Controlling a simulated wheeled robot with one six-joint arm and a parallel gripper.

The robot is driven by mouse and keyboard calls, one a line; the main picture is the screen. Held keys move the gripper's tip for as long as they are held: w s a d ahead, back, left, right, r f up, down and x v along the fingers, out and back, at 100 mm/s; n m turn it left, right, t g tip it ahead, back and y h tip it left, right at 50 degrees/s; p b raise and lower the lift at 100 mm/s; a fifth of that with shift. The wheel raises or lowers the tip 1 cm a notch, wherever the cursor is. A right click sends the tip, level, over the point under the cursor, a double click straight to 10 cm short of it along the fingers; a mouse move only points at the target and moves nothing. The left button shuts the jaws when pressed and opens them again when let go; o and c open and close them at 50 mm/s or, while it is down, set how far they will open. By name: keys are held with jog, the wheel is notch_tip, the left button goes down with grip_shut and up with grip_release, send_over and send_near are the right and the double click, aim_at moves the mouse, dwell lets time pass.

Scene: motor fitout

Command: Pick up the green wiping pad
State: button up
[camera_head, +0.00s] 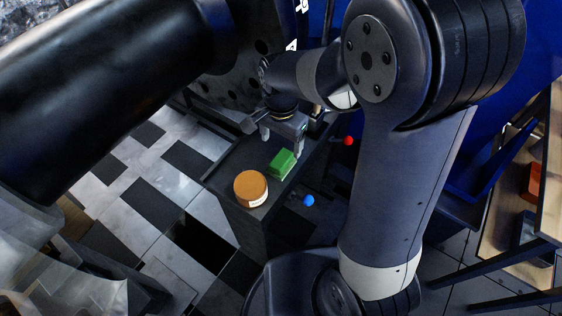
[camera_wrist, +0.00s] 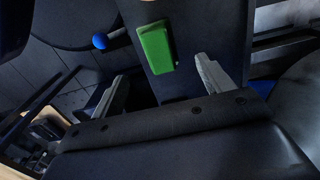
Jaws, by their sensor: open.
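The green wiping pad (camera_head: 282,164) is a small green block lying on top of a dark narrow stand (camera_head: 232,172). My gripper (camera_head: 282,148) is open above the stand, just beyond the pad in the head view. In the wrist view the pad (camera_wrist: 156,47) lies past the fingertips, toward the top of the picture. The two fingers of my gripper (camera_wrist: 160,72) are spread apart with nothing between them. I cannot tell the exact height of the fingers over the stand.
A round orange-brown object (camera_head: 250,187) sits beside the pad on the stand. A blue ball (camera_head: 308,200) and a red ball (camera_head: 348,140) show at the stand's right side. Shelving with an orange item (camera_head: 535,182) stands at the far right. Checkered floor (camera_head: 150,203) is open on the left.

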aim_at(282, 158)
notch_tip(282, 158, down, 8)
jog(key=shift+f+b, duration=0.2)
jog(key=shift+b, duration=0.75)
jog(key=shift+c, duration=0.4)
jog(key=c, duration=1)
jog(key=shift+r, duration=0.15)
jog(key=shift+r, duration=0.55)
jog(key=shift+s+d+r+p, duration=0.2)
jog(key=shift+d+r+p, duration=0.1)
jog(key=shift+r, duration=0.3)
jog(key=shift+s+d+r+p, duration=0.2)
jog(key=shift+r+p, duration=0.1)
jog(key=shift+r, duration=0.3)
jog(key=s+d, duration=0.3)
jog(key=d, duration=0.1)
jog(key=s+d, duration=0.4)
jog(key=d, duration=0.1)
jog(key=s+d, duration=0.3)
jog(key=d, duration=0.1)
jog(key=shift+s+d+f+p, duration=0.1)
jog(key=shift+s+d+p, duration=0.1)
jog(key=shift+p, duration=0.15)
